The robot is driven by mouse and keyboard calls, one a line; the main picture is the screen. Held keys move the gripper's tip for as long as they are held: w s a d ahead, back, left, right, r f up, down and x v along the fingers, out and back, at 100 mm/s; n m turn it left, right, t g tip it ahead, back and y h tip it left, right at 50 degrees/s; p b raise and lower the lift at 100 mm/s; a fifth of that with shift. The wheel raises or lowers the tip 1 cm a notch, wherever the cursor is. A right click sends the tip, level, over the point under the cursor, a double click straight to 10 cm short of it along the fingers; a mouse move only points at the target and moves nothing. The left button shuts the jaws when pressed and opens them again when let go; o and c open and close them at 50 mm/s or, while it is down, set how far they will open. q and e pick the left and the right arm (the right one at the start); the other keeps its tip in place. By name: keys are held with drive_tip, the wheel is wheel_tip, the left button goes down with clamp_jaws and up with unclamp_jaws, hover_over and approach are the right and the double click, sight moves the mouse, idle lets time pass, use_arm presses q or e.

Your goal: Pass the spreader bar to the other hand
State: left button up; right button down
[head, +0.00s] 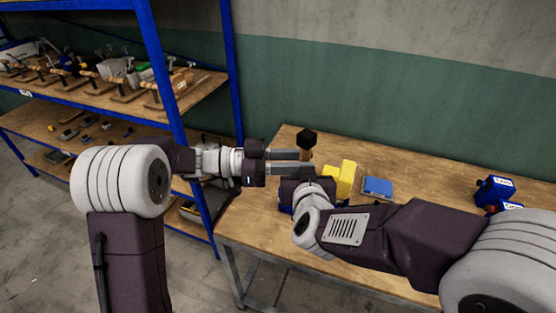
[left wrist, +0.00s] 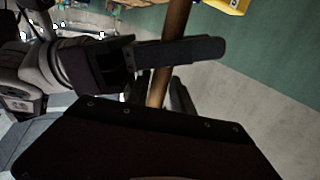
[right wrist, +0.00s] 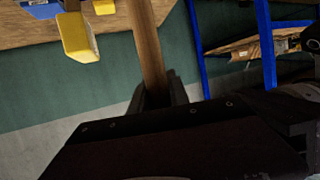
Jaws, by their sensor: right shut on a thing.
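The spreader bar (head: 307,156) is a wooden rod with a black end block, held upright over the table's left end in the head view. My right gripper is shut on it; its fingers close around the rod (right wrist: 147,40) in the right wrist view. My left gripper (head: 302,163) points right at the rod, its two fingers parted with a gap. In the left wrist view the rod (left wrist: 178,18) runs down between my left fingers, and my right gripper (left wrist: 185,54) crosses it just above them. The rod's lower part is hidden in the head view.
A blue-framed shelf (head: 160,60) with several tools stands at left. A green and grey wall is behind. The table's front middle is clear.

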use_arm(q)
drive_tip(key=shift+d, duration=0.45)
clamp_jaws()
use_arm(e)
drive_tip(key=c, duration=1.2)
unclamp_jaws()
drive_tip(key=shift+o, duration=0.2)
